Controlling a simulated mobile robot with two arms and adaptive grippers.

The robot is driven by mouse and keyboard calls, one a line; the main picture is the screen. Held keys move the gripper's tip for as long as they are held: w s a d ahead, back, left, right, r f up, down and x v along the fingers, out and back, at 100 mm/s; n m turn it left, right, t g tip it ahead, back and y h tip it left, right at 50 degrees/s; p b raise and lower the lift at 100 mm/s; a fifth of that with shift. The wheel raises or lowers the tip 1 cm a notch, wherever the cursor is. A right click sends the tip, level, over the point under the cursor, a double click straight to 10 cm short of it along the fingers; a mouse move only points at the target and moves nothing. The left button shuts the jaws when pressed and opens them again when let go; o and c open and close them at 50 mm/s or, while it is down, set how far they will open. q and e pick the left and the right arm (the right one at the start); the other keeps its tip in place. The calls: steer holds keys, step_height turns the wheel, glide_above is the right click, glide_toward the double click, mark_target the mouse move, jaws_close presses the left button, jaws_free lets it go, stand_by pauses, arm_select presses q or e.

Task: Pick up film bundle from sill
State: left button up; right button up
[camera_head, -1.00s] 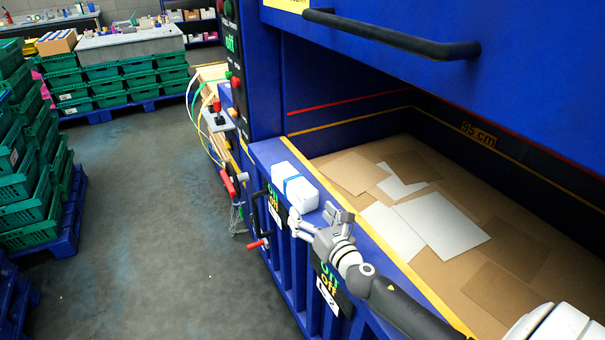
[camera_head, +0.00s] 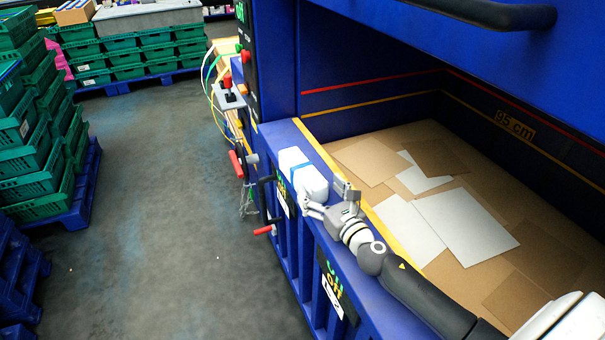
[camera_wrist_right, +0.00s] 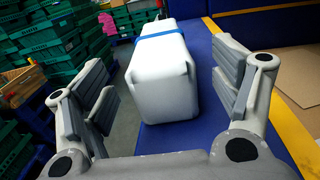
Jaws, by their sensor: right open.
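The film bundle (camera_head: 302,172) is a white block with a blue band around it. It lies on the blue sill (camera_head: 277,137) of the machine, along its length. My right gripper (camera_head: 328,196) is open at the near end of the bundle. In the right wrist view the bundle (camera_wrist_right: 164,85) lies ahead between the spread fingers of the right gripper (camera_wrist_right: 168,92), with gaps on both sides. My left gripper is not in view.
Right of the sill is an open bay with cardboard and paper sheets (camera_head: 467,227) on its floor. A handle (camera_head: 490,12) juts out above. Red-ended levers (camera_head: 262,230) stick out from the sill's front. Green crates (camera_head: 35,180) stand at left, with clear floor between.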

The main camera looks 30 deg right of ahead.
mark_target(310, 178)
steer(key=shift+w+a, duration=0.1)
steer(key=shift+w, duration=0.25)
steer(key=shift+w+f+p, duration=0.1)
steer(key=shift+w+p, duration=0.4)
steer(key=shift+w, duration=2.1)
steer(key=c, duration=1.1)
